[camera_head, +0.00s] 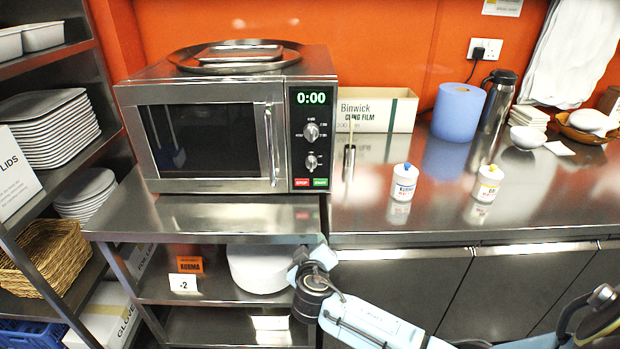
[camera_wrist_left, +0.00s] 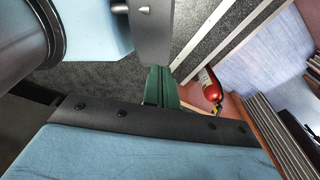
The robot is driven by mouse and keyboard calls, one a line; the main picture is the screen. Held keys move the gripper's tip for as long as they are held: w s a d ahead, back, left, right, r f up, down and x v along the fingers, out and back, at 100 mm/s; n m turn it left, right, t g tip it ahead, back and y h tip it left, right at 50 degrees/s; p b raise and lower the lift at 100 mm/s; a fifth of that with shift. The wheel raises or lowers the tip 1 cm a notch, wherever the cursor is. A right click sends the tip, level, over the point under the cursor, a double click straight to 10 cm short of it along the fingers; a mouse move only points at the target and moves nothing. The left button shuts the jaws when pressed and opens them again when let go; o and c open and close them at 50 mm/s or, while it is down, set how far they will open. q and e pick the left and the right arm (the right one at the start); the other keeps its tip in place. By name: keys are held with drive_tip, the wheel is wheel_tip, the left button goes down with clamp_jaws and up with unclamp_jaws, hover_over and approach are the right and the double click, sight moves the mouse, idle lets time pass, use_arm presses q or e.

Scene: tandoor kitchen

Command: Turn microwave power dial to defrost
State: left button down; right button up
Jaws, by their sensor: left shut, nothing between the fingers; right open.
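The steel microwave (camera_head: 225,125) stands on a steel shelf unit at left centre in the head view, door shut. Its black panel has a green 0:00 display, an upper dial (camera_head: 311,131) and a lower dial (camera_head: 311,162). Their labels are too small to read, so I cannot tell which is the power dial or its setting. My right gripper (camera_head: 317,254) is below and in front of the panel, open and apart from both dials; its fingertips are hard to make out. My left gripper (camera_wrist_left: 160,86) shows only in the left wrist view, shut and empty, away from the microwave.
A round tray (camera_head: 185,60) lies on the microwave. A cling film box (camera_head: 385,112), a blue roll (camera_head: 458,112), a flask (camera_head: 496,100) and two white pots (camera_head: 404,182) stand on the counter. The left wrist view shows a red fire extinguisher (camera_wrist_left: 210,88). Space before the panel is clear.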

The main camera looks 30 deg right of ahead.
sight(311, 167)
wheel_tip(311, 167, up, 14)
drive_tip(key=w+m+t+h, duration=0.2)
drive_tip(key=t+h, duration=0.1)
drive_tip(key=x, duration=1.3)
drive_tip(key=shift+f+b, duration=0.1)
drive_tip(key=shift+b, duration=0.25)
use_arm(q)
drive_tip(key=shift+s+f, duration=0.55)
drive_tip(key=shift+s, duration=0.25)
use_arm(e)
drive_tip(key=c, duration=1)
drive_tip(key=shift+o, duration=0.2)
